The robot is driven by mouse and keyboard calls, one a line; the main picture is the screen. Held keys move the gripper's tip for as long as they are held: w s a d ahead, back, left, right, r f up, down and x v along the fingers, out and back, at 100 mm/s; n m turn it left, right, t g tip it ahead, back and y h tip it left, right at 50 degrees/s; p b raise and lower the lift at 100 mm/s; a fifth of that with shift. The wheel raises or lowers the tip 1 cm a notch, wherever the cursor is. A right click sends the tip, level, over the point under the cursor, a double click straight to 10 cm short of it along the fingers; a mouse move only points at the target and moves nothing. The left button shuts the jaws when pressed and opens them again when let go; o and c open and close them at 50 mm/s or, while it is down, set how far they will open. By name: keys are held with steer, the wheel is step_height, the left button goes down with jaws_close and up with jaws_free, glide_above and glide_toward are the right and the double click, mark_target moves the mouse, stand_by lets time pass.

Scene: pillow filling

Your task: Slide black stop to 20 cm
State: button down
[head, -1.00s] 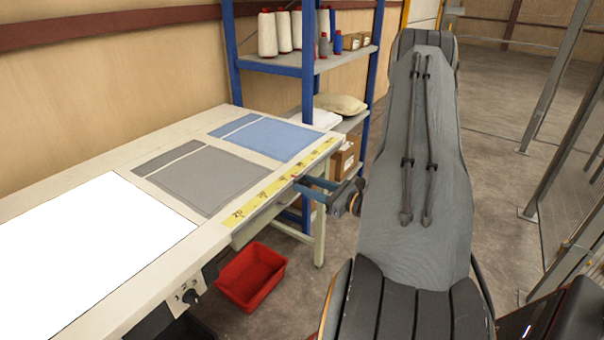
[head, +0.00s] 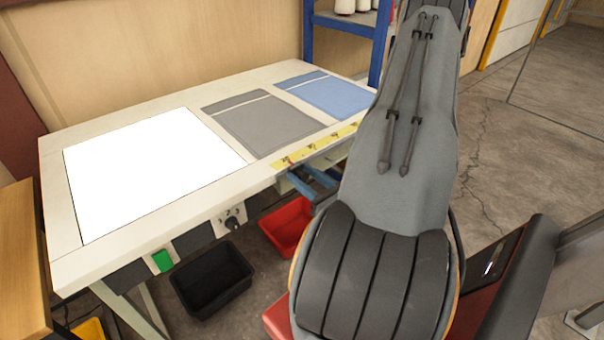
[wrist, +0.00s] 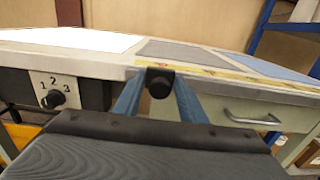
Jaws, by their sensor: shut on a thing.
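The black stop (wrist: 159,82) sits at the table's front edge in the wrist view, at the left end of the yellow ruler strip (wrist: 225,72). My gripper (wrist: 160,90) is shut on it, one blue finger on each side. In the head view my blue gripper (head: 312,184) is at the front edge below the yellow ruler strip (head: 320,146), partly hidden by my arm. The stop cannot be made out there. The ruler's numbers are too small to read in the current views.
The table (head: 150,215) carries a white panel (head: 150,165), a grey cover (head: 262,122) and a blue cover (head: 328,93). A rotary knob (head: 232,222) and green button (head: 162,260) are on its front. A red bin (head: 287,226) and black bin (head: 212,278) stand below. A drawer handle (wrist: 252,118) is right of my gripper.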

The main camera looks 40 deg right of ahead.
steer(key=shift+a, duration=0.25)
steer(key=c, duration=1.5)
jaws_free()
steer(key=shift+a, duration=0.1)
steer(key=shift+s, duration=0.1)
steer(key=shift+s, duration=0.25)
steer(key=shift+s+b, duration=0.65)
steer(key=shift+s, duration=2.9)
